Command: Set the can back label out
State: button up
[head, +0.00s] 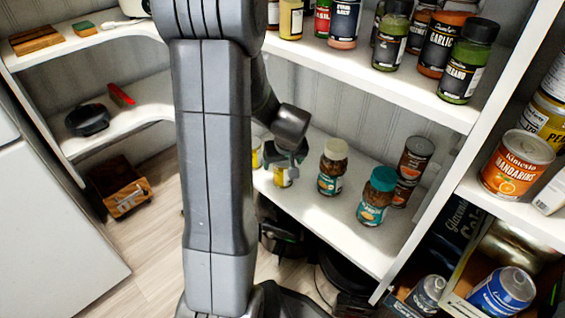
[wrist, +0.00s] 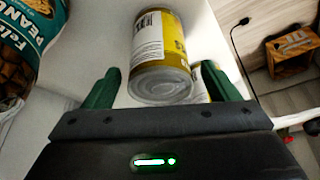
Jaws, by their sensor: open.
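A yellow can (head: 283,178) stands on the middle shelf, partly hidden below my gripper (head: 288,156) in the head view. In the wrist view the can (wrist: 162,50) lies between the two green fingers of my gripper (wrist: 162,86), which are spread apart. A white label panel with a barcode shows on the can's left side in that view, and yellow print on its right. I cannot tell whether a finger touches it. Another yellow can (head: 256,154) is just left of it, partly hidden; a yellow piece also shows behind the right finger.
On the same shelf, right of the can, stand a white-lidded jar (head: 333,168), a teal-lidded jar (head: 376,197) and stacked dark cans (head: 411,165). A spice shelf (head: 400,88) hangs above. A peanut jar (wrist: 25,50) is close at left in the wrist view.

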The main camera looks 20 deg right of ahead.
jog(key=p+v, duration=0.3)
jog(key=v, duration=0.8)
jog(key=shift+r, duration=0.15)
jog(key=b+x, duration=0.4)
jog(key=x, duration=1)
jog(key=shift+b, duration=0.35)
jog(key=shift+r+p, duration=0.25)
jog(key=shift+p, duration=0.1)
jog(key=shift+s, duration=0.1)
